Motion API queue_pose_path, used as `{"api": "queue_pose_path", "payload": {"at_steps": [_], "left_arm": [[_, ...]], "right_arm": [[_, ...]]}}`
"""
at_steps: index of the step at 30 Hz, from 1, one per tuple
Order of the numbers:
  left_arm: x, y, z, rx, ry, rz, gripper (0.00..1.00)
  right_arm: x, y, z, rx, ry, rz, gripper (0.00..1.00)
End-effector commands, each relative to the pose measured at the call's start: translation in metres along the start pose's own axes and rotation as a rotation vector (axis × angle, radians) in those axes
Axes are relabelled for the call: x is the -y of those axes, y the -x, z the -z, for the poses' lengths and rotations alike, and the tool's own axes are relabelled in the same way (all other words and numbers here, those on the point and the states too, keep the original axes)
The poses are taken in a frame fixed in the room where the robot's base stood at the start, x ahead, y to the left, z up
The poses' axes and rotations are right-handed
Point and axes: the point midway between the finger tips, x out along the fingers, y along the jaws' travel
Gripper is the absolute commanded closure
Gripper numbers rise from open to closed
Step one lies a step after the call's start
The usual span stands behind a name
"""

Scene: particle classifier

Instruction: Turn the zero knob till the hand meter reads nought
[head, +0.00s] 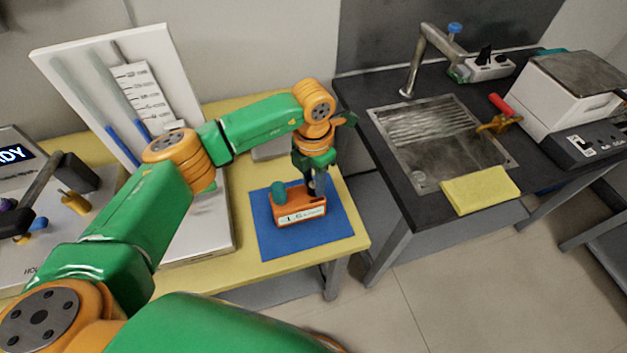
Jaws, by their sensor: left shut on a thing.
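The hand meter (299,206) is a small orange box with a pale display on its front, lying on a blue mat (342,227). The display seems to read about -1.5, but the digits are small. A dark green rounded part (279,191) stands on its left end. My left gripper (314,188) points down at the right end of the meter's top. It is shut there on what appears to be the zero knob, which its fingers mostly hide. My right gripper is not in view.
The yellow table's edge (345,250) lies just right of the mat. A white board with a scale (142,90) and blue tubes stands behind my left arm. A dark bench with a sink (440,140) and a yellow cloth (480,190) is at right.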

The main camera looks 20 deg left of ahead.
Motion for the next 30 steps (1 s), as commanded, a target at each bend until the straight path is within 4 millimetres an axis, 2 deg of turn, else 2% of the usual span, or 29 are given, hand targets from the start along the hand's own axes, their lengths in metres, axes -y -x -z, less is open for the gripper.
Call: {"api": "queue_pose_path", "payload": {"at_steps": [15, 30], "left_arm": [[0.0, -0.004, 0.0, -0.002, -0.404, -0.002, 1.0], [0.0, -0.002, 0.0, -0.006, -0.742, 0.0, 1.0]], "right_arm": [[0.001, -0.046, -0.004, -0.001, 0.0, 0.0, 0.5], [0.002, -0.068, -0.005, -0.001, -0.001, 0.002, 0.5]]}}
